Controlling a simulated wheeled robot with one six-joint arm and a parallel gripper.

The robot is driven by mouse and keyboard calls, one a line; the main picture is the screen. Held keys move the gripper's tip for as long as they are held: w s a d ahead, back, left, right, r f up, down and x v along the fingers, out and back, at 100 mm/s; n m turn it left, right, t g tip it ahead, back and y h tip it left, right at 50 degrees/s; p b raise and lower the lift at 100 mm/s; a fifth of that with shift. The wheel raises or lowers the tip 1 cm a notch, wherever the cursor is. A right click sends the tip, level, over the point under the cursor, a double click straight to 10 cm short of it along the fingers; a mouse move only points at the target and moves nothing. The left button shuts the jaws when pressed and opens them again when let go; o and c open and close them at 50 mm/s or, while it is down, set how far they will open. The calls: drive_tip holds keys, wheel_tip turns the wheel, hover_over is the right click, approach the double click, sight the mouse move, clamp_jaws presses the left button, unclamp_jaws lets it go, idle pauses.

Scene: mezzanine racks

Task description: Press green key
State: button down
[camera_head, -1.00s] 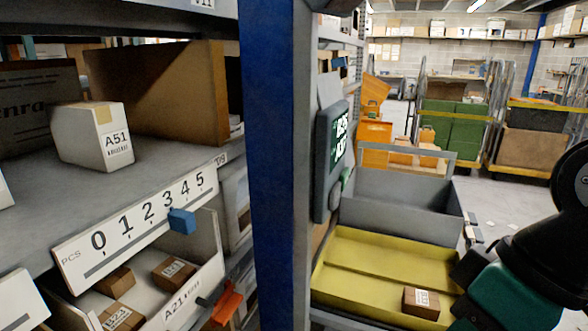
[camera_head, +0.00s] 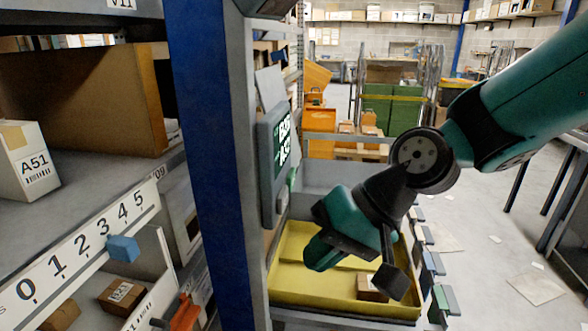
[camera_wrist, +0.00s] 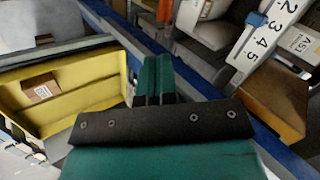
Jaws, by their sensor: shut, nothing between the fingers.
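In the head view a dark wall terminal (camera_head: 272,160) with a lit green-and-white screen hangs beside the blue post. A small green key (camera_head: 292,179) sticks out at its lower right edge, seen nearly side-on. My gripper is in front of the terminal and lower, over the yellow tote (camera_head: 283,297); its fingertips are hard to make out there. In the wrist view the two teal fingers of my gripper (camera_wrist: 156,68) are together with nothing between them. They are apart from the key. I cannot make out the key in the wrist view.
A small carton (camera_head: 370,288) lies in the yellow tote. Several coloured tabs (camera_head: 443,302), one green, line the tote's right side. A blue post (camera_head: 215,160) and a shelf with a number scale (camera_head: 80,250) and blue slider (camera_head: 123,248) stand left. Floor is open at right.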

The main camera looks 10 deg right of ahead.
drive_tip(key=w+d+r+m+t+y+p, duration=0.1)
drive_tip(key=w+m+t+y+p, duration=0.15)
drive_tip(key=w+m, duration=0.6)
drive_tip(key=m+t+h+p, duration=0.2)
drive_tip(key=m+t+p, duration=0.3)
drive_tip(key=m, duration=0.6)
approach(291, 180)
wheel_tip(291, 180, down, 4)
drive_tip(key=d+t+b, duration=0.1)
drive_tip(key=w+d+f+m+t+h, duration=0.2)
drive_tip(key=w+d+m+t, duration=0.1)
drive_tip(key=d+m, duration=0.3)
drive_tip(key=shift+w+f+p, duration=0.2)
drive_tip(key=shift+w+p, duration=0.2)
drive_tip(key=w+a+p, duration=0.3)
drive_tip(key=a+p, duration=0.5)
drive_tip(key=shift+w, duration=0.15)
drive_tip(key=shift+a+r, duration=0.1)
drive_tip(key=shift+a, duration=0.05)
